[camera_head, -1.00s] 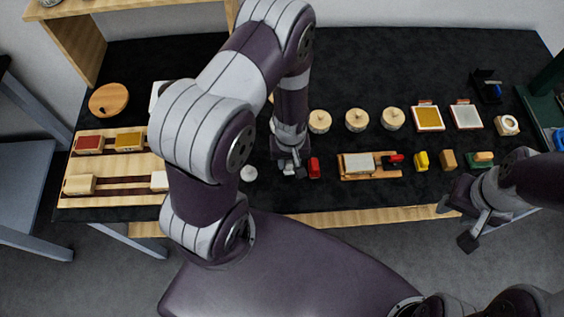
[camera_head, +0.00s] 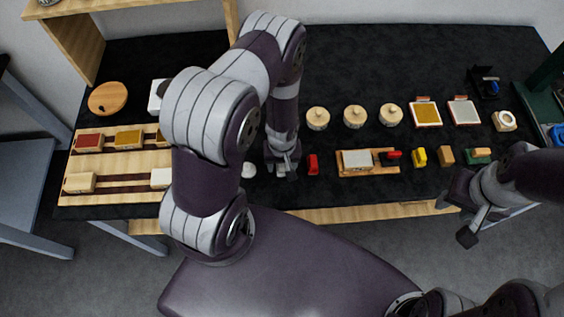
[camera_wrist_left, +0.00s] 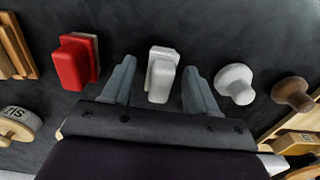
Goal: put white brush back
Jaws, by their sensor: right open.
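The white brush (camera_wrist_left: 161,74) stands on the black table between the two fingers of my left gripper (camera_wrist_left: 160,85) in the left wrist view. The fingers are open, with a gap on each side of the brush. In the head view my left gripper (camera_head: 282,164) is low over the table and mostly hides the brush. My right gripper (camera_head: 474,222) is open and empty at the table's front right edge.
A red brush (camera_head: 313,164) stands just right of my left gripper, and a white knob-shaped piece (camera_head: 248,170) just left. Further right are a wooden tray (camera_head: 386,170) and several small blocks. Round lidded jars (camera_head: 355,117) stand behind. Wooden racks (camera_head: 110,163) lie at the left.

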